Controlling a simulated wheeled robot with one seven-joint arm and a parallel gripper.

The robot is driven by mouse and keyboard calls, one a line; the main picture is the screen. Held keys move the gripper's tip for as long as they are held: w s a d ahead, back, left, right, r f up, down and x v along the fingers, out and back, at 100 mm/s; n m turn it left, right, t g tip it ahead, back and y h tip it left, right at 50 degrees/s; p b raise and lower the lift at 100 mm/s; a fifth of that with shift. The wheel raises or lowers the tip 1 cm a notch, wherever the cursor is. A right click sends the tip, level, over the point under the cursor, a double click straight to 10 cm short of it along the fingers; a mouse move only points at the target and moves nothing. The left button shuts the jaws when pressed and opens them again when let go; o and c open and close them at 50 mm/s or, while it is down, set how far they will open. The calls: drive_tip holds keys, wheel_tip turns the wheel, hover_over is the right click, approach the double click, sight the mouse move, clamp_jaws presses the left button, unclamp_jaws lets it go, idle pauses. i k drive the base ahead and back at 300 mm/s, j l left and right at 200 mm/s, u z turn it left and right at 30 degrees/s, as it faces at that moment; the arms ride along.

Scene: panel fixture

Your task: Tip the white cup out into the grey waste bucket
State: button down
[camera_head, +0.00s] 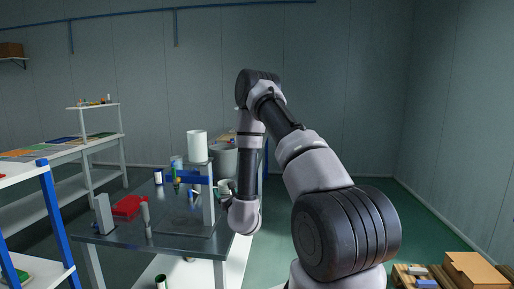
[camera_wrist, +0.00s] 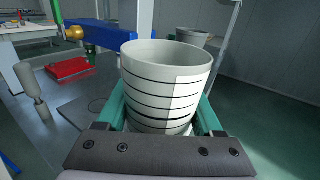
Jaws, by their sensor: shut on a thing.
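The white cup (camera_wrist: 165,85), ringed with dark bands, stands upright between the two green fingers of my gripper (camera_wrist: 162,110) in the wrist view. My gripper is shut on it. In the head view a small part of the cup (camera_head: 225,186) shows beside the fixture post, with my wrist in front of the rest. I see the cup's inner wall but not its bottom, so I cannot tell what is in it. The grey waste bucket (camera_head: 223,160) stands behind the fixture, and it also shows beyond the cup in the wrist view (camera_wrist: 193,37).
A grey table (camera_head: 165,249) carries a fixture post with a blue bar (camera_wrist: 112,37) close left of the cup. A red tray (camera_head: 128,207) and small upright parts stand at left. Open floor lies right of the table.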

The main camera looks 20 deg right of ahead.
sight(224, 163)
drive_tip(key=l+z, duration=0.1)
drive_tip(key=z, duration=0.3)
drive_tip(key=i+z, duration=0.1)
drive_tip(key=z, duration=0.3)
drive_tip(key=l+z, duration=0.15)
drive_tip(key=z, duration=0.25)
drive_tip(key=i+z, duration=0.1)
drive_tip(key=z, duration=0.3)
drive_tip(key=i+u, duration=0.15)
drive_tip(key=i, duration=0.2)
drive_tip(key=i+j+z, duration=0.1)
drive_tip(key=i, duration=0.65)
drive_tip(key=i+u, duration=0.3)
drive_tip(key=i+l+u, duration=0.3)
drive_tip(key=i+u, duration=0.15)
drive_tip(key=u, duration=0.2)
drive_tip(key=i+j+u, duration=0.1)
drive_tip(key=u, duration=0.25)
drive_tip(key=i+u, duration=0.2)
drive_tip(key=u, duration=0.15)
drive_tip(key=i+l+u, duration=0.2)
drive_tip(key=u, duration=0.2)
drive_tip(key=i+l+u, duration=0.35)
drive_tip(key=i+l, duration=0.1)
drive_tip(key=l, duration=0.2)
drive_tip(key=i+l, duration=0.15)
drive_tip(key=l, duration=0.15)
